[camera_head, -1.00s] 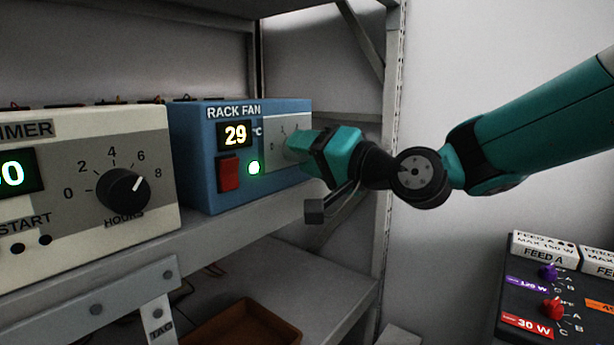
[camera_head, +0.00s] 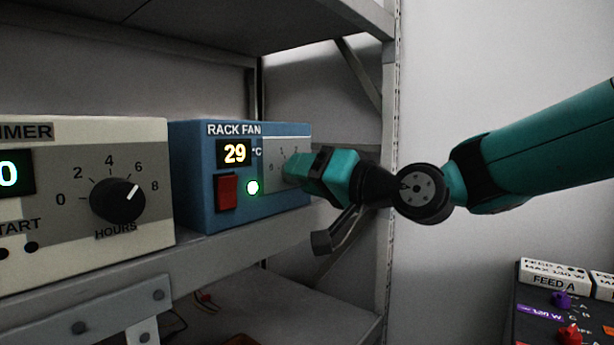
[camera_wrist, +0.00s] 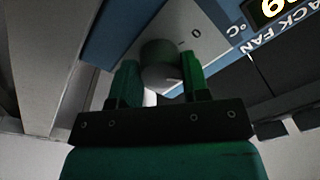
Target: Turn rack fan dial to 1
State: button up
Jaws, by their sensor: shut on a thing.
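The blue rack fan box (camera_head: 196,180) stands on the shelf in the head view, with a lit display (camera_head: 235,152) reading 29 °C, a red switch (camera_head: 227,193) and a glowing green lamp (camera_head: 252,187). My gripper (camera_head: 290,172) is at the grey dial panel (camera_head: 274,163) on its right and hides the dial there. In the wrist view the rack fan dial (camera_wrist: 161,62) is a round grey knob between the two green fingers of my gripper (camera_wrist: 160,80), which are shut on it. A 0 mark shows beside the knob; its pointer cannot be made out.
A cream timer box (camera_head: 60,235) with a black hours knob (camera_head: 118,201) stands left of the fan box. A shelf upright (camera_head: 388,250) is just behind my wrist. A dark feed panel (camera_head: 535,310) with coloured knobs is at lower right.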

jog(key=o, duration=0.9)
jog(key=shift+b+v, duration=1.75)
jog(key=shift+v, duration=6.9)
jog(key=shift+f, duration=0.1)
